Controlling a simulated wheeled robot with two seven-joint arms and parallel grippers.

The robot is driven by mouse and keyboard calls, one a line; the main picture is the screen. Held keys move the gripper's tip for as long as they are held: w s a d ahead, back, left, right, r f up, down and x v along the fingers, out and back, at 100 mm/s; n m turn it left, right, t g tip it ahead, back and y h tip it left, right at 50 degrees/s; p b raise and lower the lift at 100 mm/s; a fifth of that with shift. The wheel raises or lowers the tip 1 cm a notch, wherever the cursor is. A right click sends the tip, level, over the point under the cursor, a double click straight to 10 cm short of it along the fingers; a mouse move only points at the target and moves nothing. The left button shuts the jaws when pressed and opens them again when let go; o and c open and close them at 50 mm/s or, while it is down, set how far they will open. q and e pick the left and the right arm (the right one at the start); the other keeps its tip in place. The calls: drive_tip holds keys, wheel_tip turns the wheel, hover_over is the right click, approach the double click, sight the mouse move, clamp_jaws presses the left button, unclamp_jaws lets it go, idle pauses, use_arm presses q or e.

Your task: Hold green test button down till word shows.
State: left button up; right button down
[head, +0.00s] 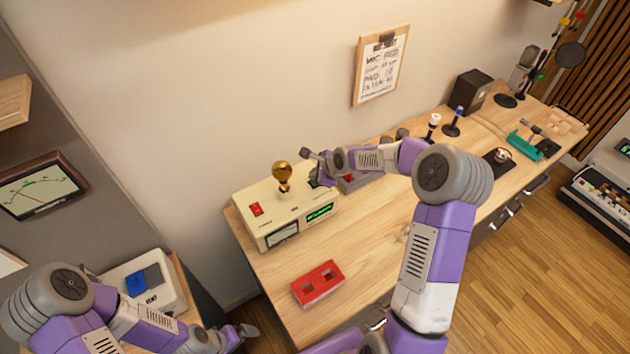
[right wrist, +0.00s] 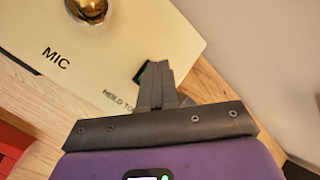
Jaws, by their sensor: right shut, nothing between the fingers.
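A cream tester box (head: 275,211) stands at the near left end of the wooden bench. It has a lit green display (head: 320,213) on its front, too small to read. My right gripper (head: 313,170) is shut and empty at the box's right top corner. Its fingers (right wrist: 157,72) overlap the button; whether they press it I cannot tell. My left gripper (head: 243,331) is low at the left, away from the box; its jaws are unclear.
A gold ball-shaped part (head: 283,173) and a red switch (head: 256,209) are on the box top. A meter (head: 283,236) is on its front. Microphones and a speaker (head: 472,91) stand farther right.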

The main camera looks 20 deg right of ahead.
drive_tip(key=shift+f+b, duration=0.5)
drive_tip(key=shift+f, duration=0.05)
idle(0.4)
idle(3.5)
drive_tip(key=shift+r+p, duration=0.55)
drive_tip(key=shift+r, duration=0.4)
drive_tip(key=shift+r, duration=0.1)
drive_tip(key=shift+r+p, duration=1.55)
drive_tip(key=shift+r, duration=0.9)
drive_tip(key=shift+f, duration=0.1)
